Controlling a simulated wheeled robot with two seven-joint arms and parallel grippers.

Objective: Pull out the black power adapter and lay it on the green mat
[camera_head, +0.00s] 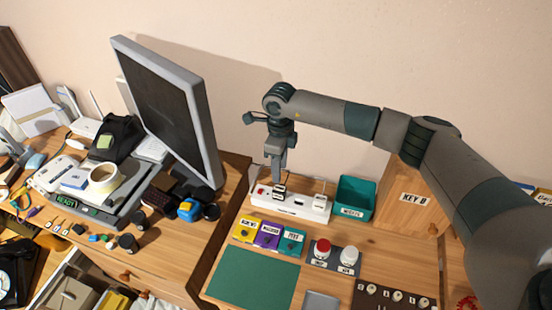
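A white power strip (290,209) lies on the wooden desk near the wall, with a small red switch at its left end. A small black adapter (279,191) is plugged in at the left part of the strip. My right gripper (279,178) points down at the black adapter from just above or around it. The fingers look close together, but I cannot tell whether they touch or grip it. The green mat (252,278) lies flat and empty at the desk's front left. My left gripper is not in view.
White plugs (320,201) sit in the strip to the right. A teal bin (354,199), a red button (322,248) and yellow, purple and teal labelled blocks (267,236) stand nearby. A monitor (173,108) rises at left, a wooden box (405,192) at right.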

